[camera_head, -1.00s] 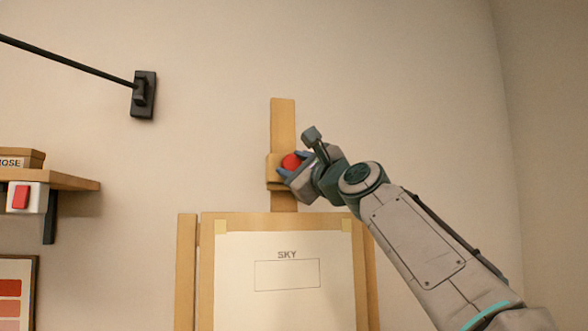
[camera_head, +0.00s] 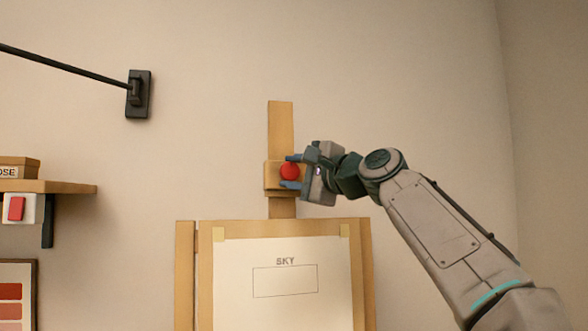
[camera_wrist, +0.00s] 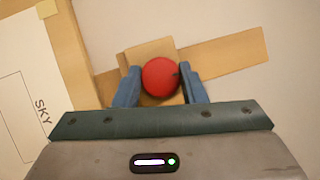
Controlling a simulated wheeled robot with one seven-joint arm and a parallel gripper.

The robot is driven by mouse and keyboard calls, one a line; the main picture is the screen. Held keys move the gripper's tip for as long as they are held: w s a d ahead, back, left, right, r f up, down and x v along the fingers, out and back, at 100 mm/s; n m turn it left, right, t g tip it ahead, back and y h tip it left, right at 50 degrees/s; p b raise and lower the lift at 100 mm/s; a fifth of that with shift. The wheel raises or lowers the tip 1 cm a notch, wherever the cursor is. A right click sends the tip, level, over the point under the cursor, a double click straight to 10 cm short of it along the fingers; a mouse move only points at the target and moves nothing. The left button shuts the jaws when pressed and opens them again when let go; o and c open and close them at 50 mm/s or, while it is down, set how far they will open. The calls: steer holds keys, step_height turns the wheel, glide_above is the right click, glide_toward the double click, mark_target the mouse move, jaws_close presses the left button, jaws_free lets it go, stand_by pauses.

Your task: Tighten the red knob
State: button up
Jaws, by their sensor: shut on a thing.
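The red knob (camera_head: 289,172) is round and sits on a wooden block (camera_head: 271,177) on the upright post of the easel (camera_head: 281,128). My gripper (camera_head: 292,171) reaches in from the right, with one blue finger above the knob and one below it. The gripper is shut on the knob.
Below the block, the easel frame (camera_head: 184,275) holds a paper sheet (camera_head: 240,258) marked SKY. At the left are a shelf (camera_head: 50,187) with a box, a red switch (camera_head: 16,208) and a dark wall bracket (camera_head: 138,94). The wall around the arm is clear.

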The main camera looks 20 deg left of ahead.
stand_by(0.3)
steer(key=o, duration=1)
steer(key=b+v, duration=0.7)
steer(key=v, duration=0.6)
steer(key=shift+s+d, duration=0.25)
steer(key=shift+d, duration=0.1)
